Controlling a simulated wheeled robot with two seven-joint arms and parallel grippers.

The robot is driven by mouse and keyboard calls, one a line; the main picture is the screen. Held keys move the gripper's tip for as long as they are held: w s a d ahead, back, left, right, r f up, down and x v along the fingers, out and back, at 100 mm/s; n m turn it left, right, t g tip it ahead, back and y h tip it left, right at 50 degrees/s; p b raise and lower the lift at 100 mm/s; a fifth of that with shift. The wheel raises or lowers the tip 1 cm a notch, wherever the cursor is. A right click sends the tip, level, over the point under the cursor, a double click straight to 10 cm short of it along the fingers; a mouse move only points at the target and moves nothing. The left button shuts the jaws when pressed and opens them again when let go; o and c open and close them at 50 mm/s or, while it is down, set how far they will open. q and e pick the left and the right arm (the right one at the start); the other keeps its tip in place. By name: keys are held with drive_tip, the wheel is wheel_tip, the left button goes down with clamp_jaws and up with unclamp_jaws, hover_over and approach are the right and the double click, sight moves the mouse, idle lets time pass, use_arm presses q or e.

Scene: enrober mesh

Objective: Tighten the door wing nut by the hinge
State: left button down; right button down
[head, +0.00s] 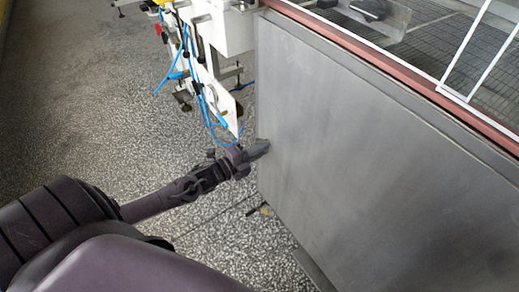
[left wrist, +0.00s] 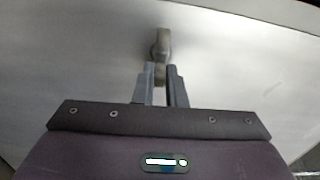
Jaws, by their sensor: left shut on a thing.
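A large grey metal panel (head: 385,150), likely the door, fills the right of the head view and the background of the left wrist view. My left gripper (head: 257,150) is at the panel's left edge, about mid-height. In the left wrist view my left gripper (left wrist: 161,76) is shut on a small grey metal piece that looks like the wing nut (left wrist: 162,44), standing out from the panel. The wing nut's upper part shows beyond the fingertips; its lower part is between them. In the head view the fingers hide it. I cannot make out the hinge. My right gripper is not in view.
A white machine part with blue hoses (head: 205,85) stands just beyond my left gripper, close to the panel's edge. A reddish rail (head: 400,65) runs along the panel's top, with a wire mesh (head: 440,50) behind it. The speckled floor (head: 90,100) at left is clear.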

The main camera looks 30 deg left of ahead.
use_arm(q)
drive_tip(key=shift+f+m, duration=0.15)
drive_tip(key=shift+m, duration=0.25)
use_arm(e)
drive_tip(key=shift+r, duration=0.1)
use_arm(q)
drive_tip(key=c, duration=1.5)
unclamp_jaws()
